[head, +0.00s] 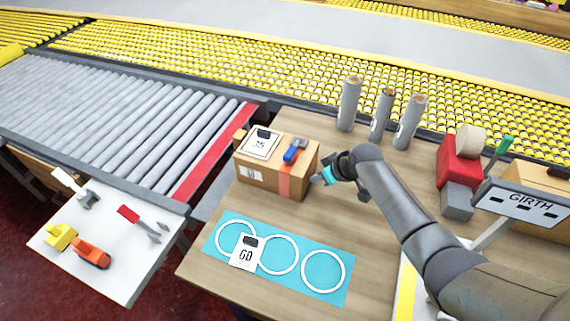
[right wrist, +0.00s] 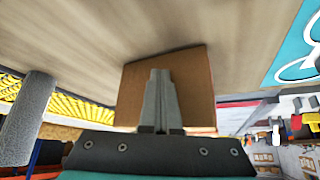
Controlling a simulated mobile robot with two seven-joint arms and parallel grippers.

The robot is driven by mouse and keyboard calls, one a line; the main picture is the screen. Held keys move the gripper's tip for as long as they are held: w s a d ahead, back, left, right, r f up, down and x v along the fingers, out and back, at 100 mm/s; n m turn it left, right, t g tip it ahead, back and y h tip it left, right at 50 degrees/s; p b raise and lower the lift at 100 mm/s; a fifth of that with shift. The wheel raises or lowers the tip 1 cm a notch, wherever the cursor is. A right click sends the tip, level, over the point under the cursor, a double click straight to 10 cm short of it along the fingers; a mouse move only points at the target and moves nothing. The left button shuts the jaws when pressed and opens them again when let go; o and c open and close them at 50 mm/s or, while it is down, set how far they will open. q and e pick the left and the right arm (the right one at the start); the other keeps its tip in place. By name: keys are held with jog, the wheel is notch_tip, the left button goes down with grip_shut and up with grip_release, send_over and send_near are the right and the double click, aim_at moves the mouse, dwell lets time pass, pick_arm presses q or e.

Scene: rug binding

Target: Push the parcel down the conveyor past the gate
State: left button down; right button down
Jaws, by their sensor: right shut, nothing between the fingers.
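The parcel (head: 262,181) is a brown cardboard box on the wooden table, just right of the conveyor's near end. A card marked 35, a small blue item and an orange strip show on it. The conveyor (head: 110,115) has grey rollers, with a red strip (head: 215,150) across its right end. I cannot tell which part is the gate. My right gripper (head: 318,180) is shut and empty at the parcel's right side. In the right wrist view its fingers (right wrist: 160,80) point at the parcel (right wrist: 198,85); whether they touch is unclear. My left gripper is not in view.
Several grey rolls (head: 348,103) stand behind. Red and grey blocks (head: 457,170) and a GIRTH sign (head: 530,203) are at right. A white side table (head: 120,275) holds tools.

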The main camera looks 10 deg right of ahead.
aim_at(277, 161)
jog(key=shift+w+a+b, duration=0.35)
jog(key=shift+w+a, duration=0.3)
jog(key=shift+a, duration=0.25)
jog(key=shift+w+a+b, duration=0.3)
jog(key=shift+w+a, duration=0.35)
jog(key=shift+a, duration=0.2)
jog(key=shift+w+a+b, duration=0.55)
jog(key=shift+w+a, duration=0.05)
jog(key=shift+a, duration=0.2)
jog(key=shift+w+a+b, duration=0.55)
jog(key=shift+w+a, duration=0.05)
jog(key=shift+a, duration=0.2)
jog(key=shift+w+a+b, duration=0.6)
jog(key=shift+a+b, duration=0.05)
jog(key=shift+a, duration=0.15)
jog(key=shift+w+a+b, duration=0.55)
jog(key=shift+a+b, duration=0.05)
jog(key=shift+a, duration=0.15)
